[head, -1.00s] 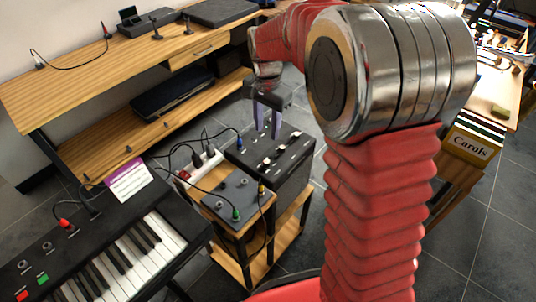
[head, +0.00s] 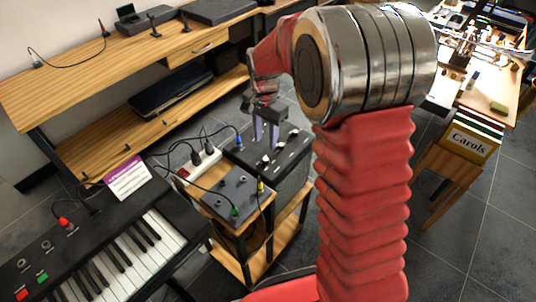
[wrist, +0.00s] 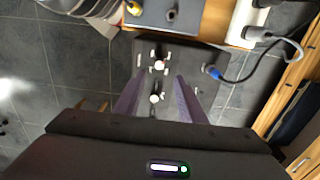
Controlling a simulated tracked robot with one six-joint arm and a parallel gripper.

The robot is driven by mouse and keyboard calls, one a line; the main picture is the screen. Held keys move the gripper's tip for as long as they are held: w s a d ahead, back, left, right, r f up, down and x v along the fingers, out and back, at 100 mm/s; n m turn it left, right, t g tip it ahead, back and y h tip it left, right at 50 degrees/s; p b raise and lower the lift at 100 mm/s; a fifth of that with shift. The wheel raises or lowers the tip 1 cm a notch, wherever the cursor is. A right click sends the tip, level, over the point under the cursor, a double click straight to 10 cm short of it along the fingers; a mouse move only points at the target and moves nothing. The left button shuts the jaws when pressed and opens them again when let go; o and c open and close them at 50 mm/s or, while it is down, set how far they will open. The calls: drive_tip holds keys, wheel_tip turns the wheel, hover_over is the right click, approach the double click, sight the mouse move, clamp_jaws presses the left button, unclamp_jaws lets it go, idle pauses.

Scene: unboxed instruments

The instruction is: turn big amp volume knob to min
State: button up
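The big amp (head: 293,160) is a black box with a dark top panel, right of the wooden stand in the head view. In the wrist view its panel (wrist: 208,57) lies under my gripper (wrist: 159,80). Two white knobs show there, a far one (wrist: 159,64) and a near one (wrist: 154,98), with small white marks around them. I cannot read which is the volume knob. My gripper (head: 266,142) is open, its purple fingers pointing down at the panel. In the wrist view the near knob appears between the fingers. I cannot tell whether they touch it.
A smaller grey box (head: 236,187) with cables sits on the wooden stand left of the amp. A white power strip (head: 204,160) and a blue plug (head: 239,141) are close by. A keyboard (head: 100,255) stands front left, a wooden desk (head: 90,75) behind it.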

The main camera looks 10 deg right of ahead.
sight(266, 158)
wheel_tip(266, 158, down, 9)
drive_tip(key=shift+r, duration=0.15)
drive_tip(key=shift+c, duration=0.5)
clamp_jaws()
drive_tip(key=shift+d, duration=0.3)
drive_tip(key=shift+a, duration=0.3)
